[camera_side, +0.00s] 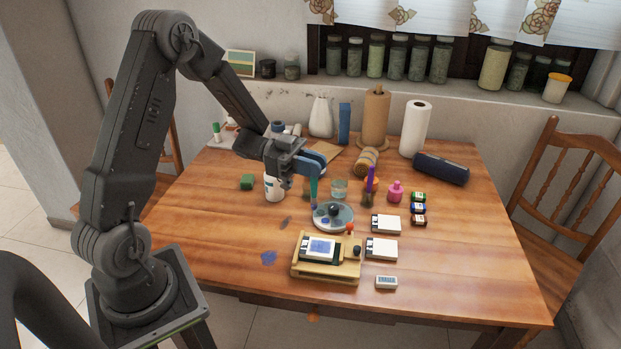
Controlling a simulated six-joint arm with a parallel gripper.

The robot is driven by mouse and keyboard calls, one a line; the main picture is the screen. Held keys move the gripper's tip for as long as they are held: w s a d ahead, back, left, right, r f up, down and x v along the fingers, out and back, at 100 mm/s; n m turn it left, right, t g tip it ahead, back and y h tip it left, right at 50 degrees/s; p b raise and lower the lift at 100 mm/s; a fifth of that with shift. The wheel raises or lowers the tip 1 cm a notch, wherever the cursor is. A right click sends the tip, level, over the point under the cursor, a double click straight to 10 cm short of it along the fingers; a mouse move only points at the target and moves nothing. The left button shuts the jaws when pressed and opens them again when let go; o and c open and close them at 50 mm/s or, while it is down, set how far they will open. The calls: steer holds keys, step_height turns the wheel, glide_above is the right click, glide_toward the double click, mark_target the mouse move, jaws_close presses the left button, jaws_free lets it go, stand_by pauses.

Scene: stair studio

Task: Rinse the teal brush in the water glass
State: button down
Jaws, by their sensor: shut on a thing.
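My gripper (313,168) is in the middle of the table, with blue fingers, shut on the teal brush (314,190). The brush hangs near upright, its lower end by the left edge of a round palette (345,224); I cannot tell whether it touches. The palette bears dark and blue patches of paint. A clear glass with a pale teal tint, which looks like the water glass (339,188), stands just right of the brush and behind the palette. The brush appears outside the glass.
A white mug (273,188) stands left of the gripper. A purple brush (370,179) stands in a holder right of the glass, near a pink bottle (395,192) and small ink jars (418,208). A wooden stand (309,271) is in front. The table's left front is mostly clear.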

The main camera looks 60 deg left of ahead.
steer(key=w+a+m+y, duration=0.1)
steer(key=w+a, duration=0.4)
steer(key=w, duration=0.3)
steer(key=w+a+m, duration=0.2)
steer(key=w+a, duration=0.4)
steer(key=w, duration=0.3)
step_height(320, 180, down, 12)
steer(key=shift+s+d+f, duration=0.15)
steer(key=shift+s+d, duration=0.2)
steer(key=shift+s, duration=0.05)
stand_by(0.5)
steer(key=shift+w+a, duration=0.1)
steer(key=shift+w, duration=0.05)
